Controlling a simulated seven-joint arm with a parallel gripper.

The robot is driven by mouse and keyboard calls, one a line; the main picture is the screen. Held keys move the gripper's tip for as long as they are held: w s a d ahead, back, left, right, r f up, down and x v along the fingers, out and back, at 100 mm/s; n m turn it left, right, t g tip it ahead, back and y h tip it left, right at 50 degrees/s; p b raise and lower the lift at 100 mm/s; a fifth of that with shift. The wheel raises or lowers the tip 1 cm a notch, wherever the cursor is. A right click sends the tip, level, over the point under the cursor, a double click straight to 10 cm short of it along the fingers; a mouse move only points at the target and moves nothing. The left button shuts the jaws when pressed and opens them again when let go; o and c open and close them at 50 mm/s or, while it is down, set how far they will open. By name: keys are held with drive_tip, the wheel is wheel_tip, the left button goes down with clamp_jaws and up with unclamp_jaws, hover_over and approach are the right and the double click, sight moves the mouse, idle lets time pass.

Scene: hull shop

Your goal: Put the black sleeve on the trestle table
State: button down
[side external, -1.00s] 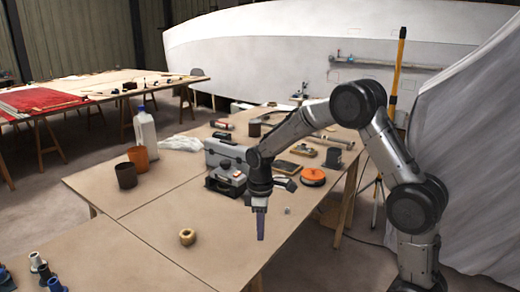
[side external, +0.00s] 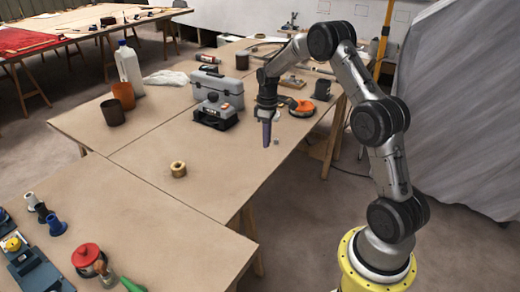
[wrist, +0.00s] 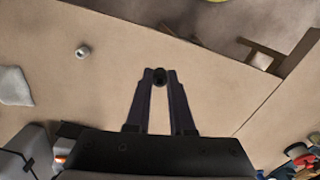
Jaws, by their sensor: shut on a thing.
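My gripper (side external: 266,145) points down above the brown trestle table (side external: 225,180). In the wrist view, the fingertips (wrist: 159,77) are shut on a small, dark, round piece, the black sleeve (wrist: 159,77). Its lower part is hidden by the fingers. In the side view the sleeve is too small to make out at the fingertips. The tabletop (wrist: 110,85) lies beneath the gripper in the wrist view; I cannot tell the exact gap.
A small grey nut (wrist: 83,52) lies on the tabletop near the gripper. A tan ring (side external: 178,169) lies to the left front. A grey toolbox (side external: 217,89), an orange reel (side external: 301,109) and a dark mug (side external: 322,90) stand behind. The middle of the tabletop is mostly clear.

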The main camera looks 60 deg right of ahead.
hover_over(260, 160)
wheel_tip(260, 160, down, 6)
drive_tip(key=shift+d+r, duration=0.1)
drive_tip(key=shift+r, duration=0.15)
drive_tip(key=shift+f, duration=1.6)
drive_tip(key=shift+f, duration=0.2)
drive_tip(key=c, duration=0.8)
unclamp_jaws()
drive_tip(key=shift+r, duration=0.1)
